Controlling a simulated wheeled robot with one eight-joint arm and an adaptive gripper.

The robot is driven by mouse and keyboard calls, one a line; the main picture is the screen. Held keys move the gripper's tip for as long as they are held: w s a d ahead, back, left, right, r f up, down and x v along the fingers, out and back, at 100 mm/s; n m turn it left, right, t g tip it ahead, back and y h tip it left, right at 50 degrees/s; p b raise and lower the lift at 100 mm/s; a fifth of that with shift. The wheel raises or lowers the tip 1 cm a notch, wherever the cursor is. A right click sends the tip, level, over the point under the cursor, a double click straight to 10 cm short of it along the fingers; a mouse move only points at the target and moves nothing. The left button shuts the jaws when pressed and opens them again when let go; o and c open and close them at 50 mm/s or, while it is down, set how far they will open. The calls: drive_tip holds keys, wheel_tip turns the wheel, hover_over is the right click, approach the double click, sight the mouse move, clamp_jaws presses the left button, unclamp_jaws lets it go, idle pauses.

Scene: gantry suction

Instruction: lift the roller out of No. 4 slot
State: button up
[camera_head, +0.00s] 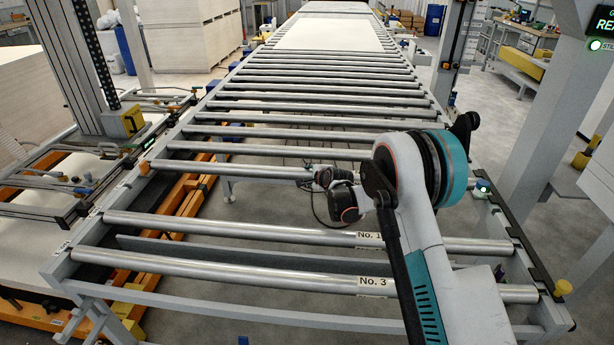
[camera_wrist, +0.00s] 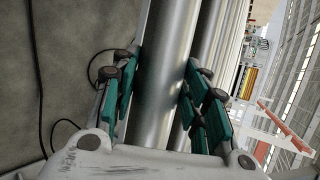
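A long metal roller (camera_head: 220,170) lies across the conveyor frame beyond the two labelled front rollers. Its left end is at the left rail; my arm hides its right part. I cannot read a No. 4 label. My gripper (camera_head: 328,192) is at the middle of this roller. In the wrist view, the teal fingers of my gripper (camera_wrist: 162,85) stand on either side of a shiny roller (camera_wrist: 165,65). The fingertips are close to its two edges. I cannot tell whether they press on it.
The front rollers are labelled No. 3 (camera_head: 220,267) and No. with a partly covered digit (camera_head: 250,226). Several rollers run back to a pale board (camera_head: 335,35). Side rails (camera_head: 512,230) bound the frame. A gantry column (camera_head: 75,60) stands left, a grey post (camera_head: 550,110) right.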

clamp_jaws()
